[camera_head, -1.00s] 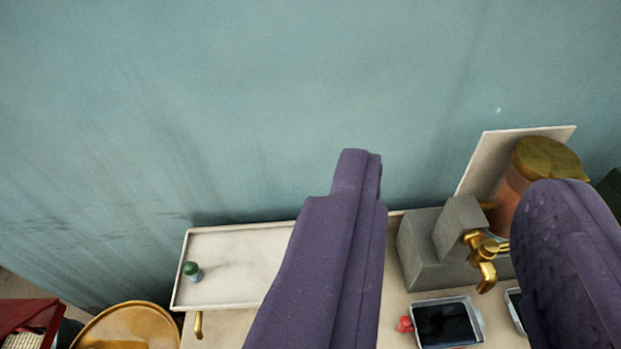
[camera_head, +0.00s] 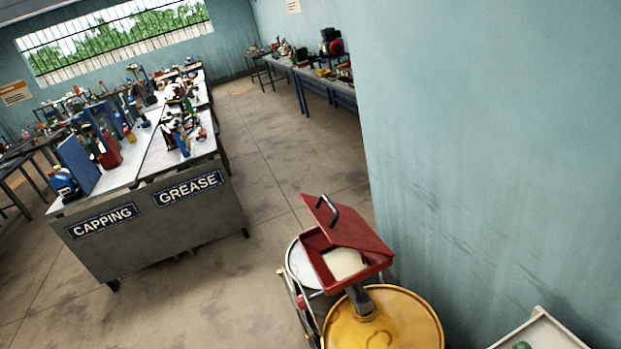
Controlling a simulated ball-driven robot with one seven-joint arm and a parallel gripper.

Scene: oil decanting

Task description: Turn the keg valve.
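The keg and its valve are not in the current view. My gripper is not in view either. At the lower right corner, part of a pale tray-like surface (camera_head: 540,333) shows, with the top of a green-capped item (camera_head: 521,346) on it at the picture's bottom edge. What lies to the right of this corner is out of the frame.
A yellow drum (camera_head: 408,318) and an open red box (camera_head: 372,243) stand at the bottom centre beside the blue wall (camera_head: 490,150). A cluttered bench with CAPPING and GREASE signs (camera_head: 188,188) stands left. Bare floor (camera_head: 262,262) lies between. More tables (camera_head: 312,82) line the back.

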